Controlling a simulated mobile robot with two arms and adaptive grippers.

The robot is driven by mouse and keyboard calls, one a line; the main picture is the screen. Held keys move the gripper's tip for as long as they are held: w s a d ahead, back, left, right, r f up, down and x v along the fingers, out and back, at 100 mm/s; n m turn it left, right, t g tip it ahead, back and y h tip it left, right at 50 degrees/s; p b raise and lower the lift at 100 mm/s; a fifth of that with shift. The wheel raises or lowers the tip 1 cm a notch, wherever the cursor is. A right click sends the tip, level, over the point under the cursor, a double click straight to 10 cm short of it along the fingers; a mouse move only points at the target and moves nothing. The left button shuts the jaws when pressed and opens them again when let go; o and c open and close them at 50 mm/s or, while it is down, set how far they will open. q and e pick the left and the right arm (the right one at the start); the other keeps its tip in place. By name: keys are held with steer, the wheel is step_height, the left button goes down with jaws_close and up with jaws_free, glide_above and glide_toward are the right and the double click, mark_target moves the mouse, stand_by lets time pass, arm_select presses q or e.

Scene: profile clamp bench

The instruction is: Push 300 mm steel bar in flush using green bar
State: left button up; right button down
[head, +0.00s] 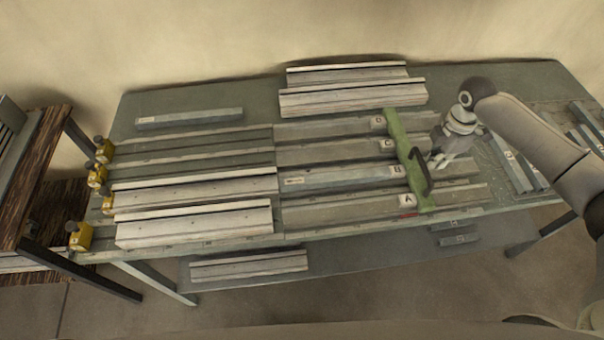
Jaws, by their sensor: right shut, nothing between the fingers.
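The green bar (399,138) lies across the lanes labelled A to D on the right part of the bench. A grey steel bar (335,178) with a small label lies in lane B, left of the green bar. Its length marking is too small to read, and I cannot tell whether its right end touches the green bar. My right gripper (433,164) is shut and empty, just right of the green bar by the handle's upper end. I cannot tell whether it touches the handle. My left gripper is out of view.
Pale profiles (195,222) lie in the left lanes, with yellow clamps (80,236) at their left ends. More profiles (350,96) and a loose grey bar (190,118) lie at the back. Several bars (519,172) lie at the right. A lower shelf holds another profile (250,265).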

mark_target(412, 176)
steer(key=shift+s+a, duration=0.2)
steer(key=shift+a, duration=2.2)
steer(key=s+a+p, duration=0.2)
steer(key=a+p, duration=0.5)
steer(key=a, duration=1.7)
steer(key=shift+a, duration=0.85)
steer(key=shift+d, duration=0.1)
